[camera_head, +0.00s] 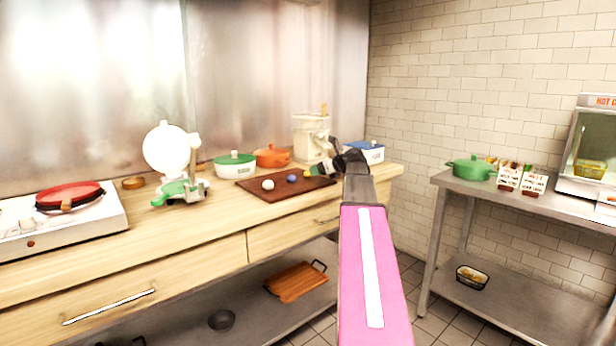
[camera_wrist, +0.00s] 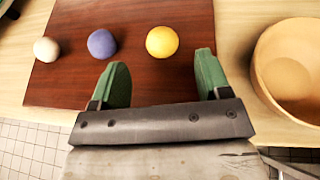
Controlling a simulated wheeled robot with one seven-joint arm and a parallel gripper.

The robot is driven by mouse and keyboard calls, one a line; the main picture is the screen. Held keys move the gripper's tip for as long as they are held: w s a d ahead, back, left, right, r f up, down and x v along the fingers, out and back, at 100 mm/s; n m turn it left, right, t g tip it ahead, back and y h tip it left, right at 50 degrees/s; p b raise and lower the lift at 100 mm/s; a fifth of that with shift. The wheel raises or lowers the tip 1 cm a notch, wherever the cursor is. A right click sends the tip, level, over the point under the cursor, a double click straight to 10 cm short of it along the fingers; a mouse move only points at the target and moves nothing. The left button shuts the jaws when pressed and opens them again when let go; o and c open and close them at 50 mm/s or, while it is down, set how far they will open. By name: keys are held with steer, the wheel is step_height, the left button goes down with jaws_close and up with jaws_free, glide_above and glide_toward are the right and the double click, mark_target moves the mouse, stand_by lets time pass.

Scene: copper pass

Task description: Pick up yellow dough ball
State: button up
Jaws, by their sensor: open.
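The yellow dough ball (camera_wrist: 162,42) lies on a dark red-brown board (camera_wrist: 150,85), just beyond my gripper (camera_wrist: 157,82) in the wrist view. It sits between the lines of the two green fingers, and they do not touch it. My gripper is open and empty over the board. In the head view the yellow ball (camera_head: 308,173) is small at the right part of the board (camera_head: 290,189), and my gripper (camera_head: 318,168) is close beside it. My arm hides part of the counter there.
A blue-purple ball (camera_wrist: 102,44) and a white ball (camera_wrist: 46,49) lie left of the yellow one. A tan bowl (camera_wrist: 292,70) stands close to the right finger. Green (camera_head: 234,164) and orange (camera_head: 272,156) pots stand behind the board. A white machine (camera_head: 311,138) stands at the back.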

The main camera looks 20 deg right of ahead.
mark_target(311, 179)
steer(key=shift+x, duration=2.7)
steer(key=shift+d, duration=0.1)
steer(key=shift+c, duration=0.3)
steer(key=c, duration=0.9)
